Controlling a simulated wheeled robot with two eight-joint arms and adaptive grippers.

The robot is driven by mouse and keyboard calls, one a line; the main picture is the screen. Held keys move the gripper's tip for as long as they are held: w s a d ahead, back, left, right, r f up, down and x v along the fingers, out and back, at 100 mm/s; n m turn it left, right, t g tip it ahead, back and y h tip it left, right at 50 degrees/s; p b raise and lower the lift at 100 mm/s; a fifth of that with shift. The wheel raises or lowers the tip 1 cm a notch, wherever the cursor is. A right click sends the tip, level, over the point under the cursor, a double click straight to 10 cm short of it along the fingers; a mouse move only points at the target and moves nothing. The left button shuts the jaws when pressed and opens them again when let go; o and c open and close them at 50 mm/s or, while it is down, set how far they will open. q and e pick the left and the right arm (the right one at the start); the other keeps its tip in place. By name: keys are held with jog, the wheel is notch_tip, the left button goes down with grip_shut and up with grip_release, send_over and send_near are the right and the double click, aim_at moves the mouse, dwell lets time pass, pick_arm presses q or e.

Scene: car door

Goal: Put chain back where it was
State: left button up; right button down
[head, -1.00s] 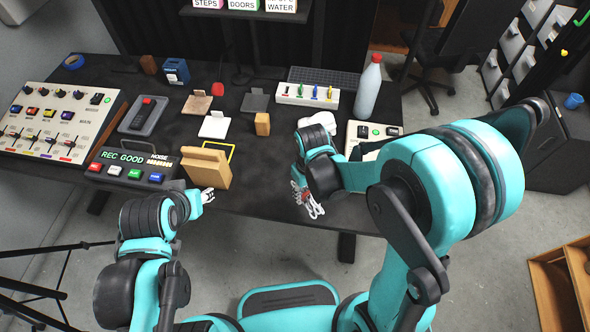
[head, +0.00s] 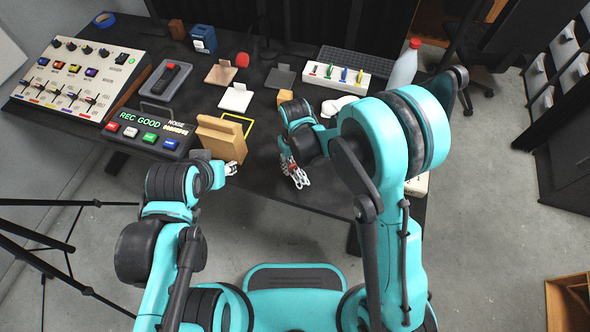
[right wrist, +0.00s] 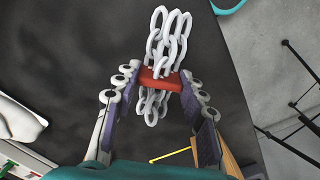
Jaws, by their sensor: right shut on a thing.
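A silver chain (right wrist: 168,38) with a red band (right wrist: 160,82) around its middle is in my right gripper (right wrist: 158,88). The fingers close on the red band from both sides, and links stick out above and below it. In the head view the chain (head: 299,178) is over the front part of the black table, right of a yellow square outline (head: 250,124). The outline is partly hidden behind a wooden block with a handle (head: 222,141). My left gripper (head: 232,168) is just in front of this block; its finger opening is unclear.
A sound panel (head: 147,133) and a mixer (head: 82,80) stand to the left. A white tile (head: 235,98), a grey tile (head: 279,79) and a small wooden block (head: 285,96) lie behind the outline. A bottle (head: 404,66) stands at right. Table between the outline and chain is clear.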

aim_at(295, 170)
jog(key=shift+f+b, duration=0.5)
jog(key=shift+f, duration=1.05)
jog(key=c, duration=0.9)
grip_release()
jog(key=shift+f, duration=0.1)
